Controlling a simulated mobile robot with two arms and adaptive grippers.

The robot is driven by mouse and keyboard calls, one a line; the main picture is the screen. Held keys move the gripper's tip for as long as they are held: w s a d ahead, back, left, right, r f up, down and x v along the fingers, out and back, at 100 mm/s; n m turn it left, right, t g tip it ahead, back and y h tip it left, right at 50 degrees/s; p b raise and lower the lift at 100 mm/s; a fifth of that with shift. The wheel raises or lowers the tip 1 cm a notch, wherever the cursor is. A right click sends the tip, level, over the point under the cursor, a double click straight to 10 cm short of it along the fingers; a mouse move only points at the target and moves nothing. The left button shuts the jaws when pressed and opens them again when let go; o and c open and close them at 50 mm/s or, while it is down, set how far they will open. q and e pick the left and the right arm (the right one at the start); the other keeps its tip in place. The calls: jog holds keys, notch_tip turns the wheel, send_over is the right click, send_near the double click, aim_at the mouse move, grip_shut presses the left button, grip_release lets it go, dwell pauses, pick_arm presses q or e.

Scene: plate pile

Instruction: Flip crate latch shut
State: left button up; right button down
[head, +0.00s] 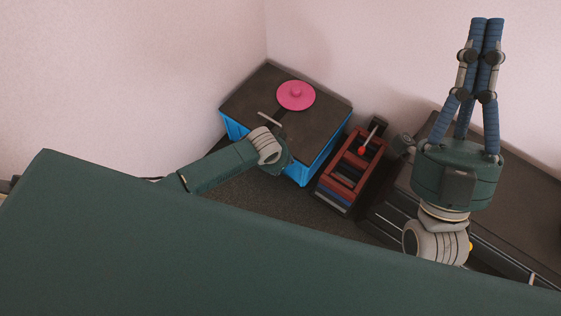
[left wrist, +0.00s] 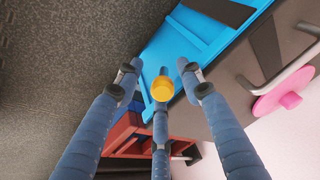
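The crate (head: 234,127) is blue with a dark lid (head: 252,87) and stands in the corner. Its blue wall also shows in the left wrist view (left wrist: 200,40). A round orange-yellow knob (left wrist: 162,88) appears between my left fingers; it may be the latch, but its mounting is hidden. My left gripper (left wrist: 160,66) has its fingers spread, close to the crate's front side; I cannot tell whether a finger touches the knob. In the head view its fingers are hidden behind my wrist. My right gripper (head: 487,20) points up, fingertips together and empty, away from the crate.
A pink disc (head: 295,95) with a knob lies on the lid beside a pale bar handle (head: 269,119). A red rack (head: 347,170) with dark slots stands right of the crate. A dark cabinet (head: 530,200) is at the right. Walls close in behind.

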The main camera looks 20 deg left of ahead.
pick_arm(q)
jog(key=v, duration=1.2)
dwell(0.3)
